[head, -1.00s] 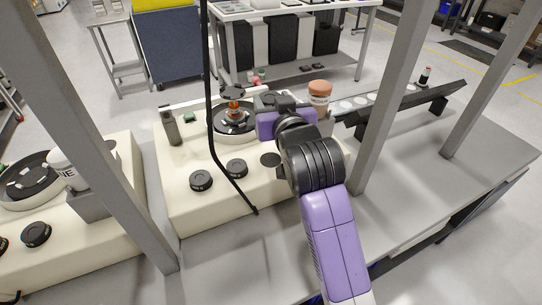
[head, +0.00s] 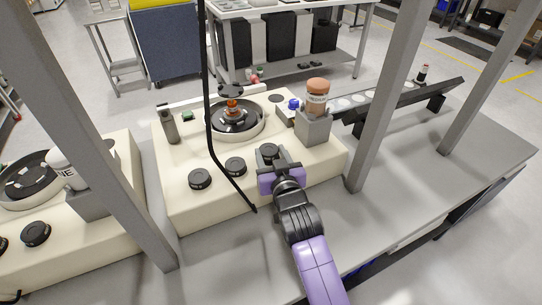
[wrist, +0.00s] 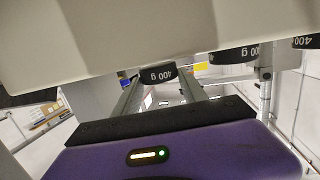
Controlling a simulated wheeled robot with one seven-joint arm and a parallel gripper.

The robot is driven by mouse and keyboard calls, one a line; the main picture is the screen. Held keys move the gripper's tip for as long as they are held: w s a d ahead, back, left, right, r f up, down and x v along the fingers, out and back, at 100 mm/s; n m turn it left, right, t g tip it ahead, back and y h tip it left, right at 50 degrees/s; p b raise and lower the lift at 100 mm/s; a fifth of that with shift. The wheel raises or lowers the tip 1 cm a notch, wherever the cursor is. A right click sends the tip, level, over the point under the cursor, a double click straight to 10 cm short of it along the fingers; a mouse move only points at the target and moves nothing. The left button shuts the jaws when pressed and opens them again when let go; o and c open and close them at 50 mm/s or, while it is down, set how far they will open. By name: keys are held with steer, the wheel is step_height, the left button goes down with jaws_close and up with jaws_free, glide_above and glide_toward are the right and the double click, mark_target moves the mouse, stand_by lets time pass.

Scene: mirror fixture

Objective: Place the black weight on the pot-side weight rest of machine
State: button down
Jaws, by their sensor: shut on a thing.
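The cream machine (head: 190,210) stands on the grey table. Two black weights, the left one (head: 200,179) and the middle one (head: 235,167), sit on its front top. My gripper (head: 272,158) is at the right end of that row, shut on a third black weight (head: 268,151). In the wrist view this held weight (wrist: 158,74), marked 400 g, sits between the fingers, and the other weights (wrist: 235,54) show to its right. The held weight is over the spot where a dark round rest showed. I cannot tell whether it touches the machine.
A dark round pan (head: 252,121) with a small orange-black piece is behind the weights. An orange-capped bottle (head: 317,98) stands in a grey holder (head: 313,127) at right. A black cable (head: 209,110) and grey posts (head: 383,100) cross the view. A second machine (head: 70,240) is at left.

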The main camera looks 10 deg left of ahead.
steer(key=shift+f, duration=0.25)
steer(key=shift+f, duration=0.1)
steer(key=c, duration=0.6)
jaws_free()
steer(key=shift+f, duration=0.15)
steer(key=shift+c, duration=0.2)
steer(key=shift+r, duration=0.25)
steer(key=shift+s+d, duration=0.15)
steer(key=shift+s, duration=0.2)
steer(key=v, duration=1.1)
steer(key=shift+s, duration=0.15)
